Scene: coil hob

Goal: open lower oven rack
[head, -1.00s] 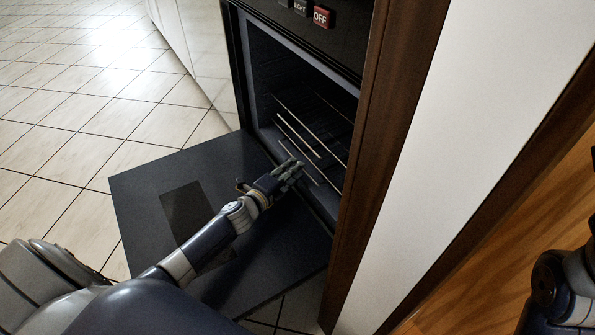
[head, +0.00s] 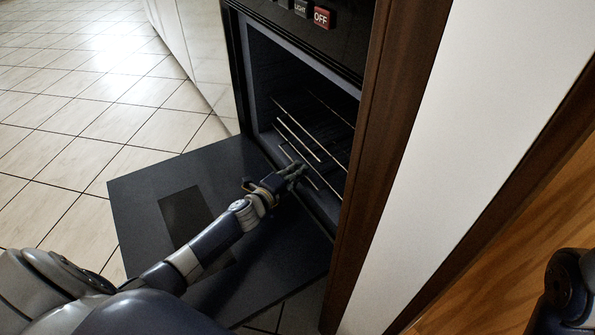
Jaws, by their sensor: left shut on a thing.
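The oven (head: 262,95) stands open, with its dark door (head: 140,200) folded down flat in front of it. Thin metal racks show inside the dark cavity, an upper rack (head: 300,138) and a lower rack (head: 312,180) near the cavity floor. My left gripper (head: 295,172) reaches over the door to the cavity mouth and is shut on the front of the lower rack. The fingers hide the exact hold. My right gripper is out of view; only part of my right arm shows at the lower right.
A brown wooden frame (head: 385,130) and a white panel (head: 455,110) border the oven on the right. A control panel with a red OFF button (head: 322,17) is above the cavity. Tiled floor (head: 70,120) lies open to the left; a pale cabinet front (head: 200,50) adjoins the oven.

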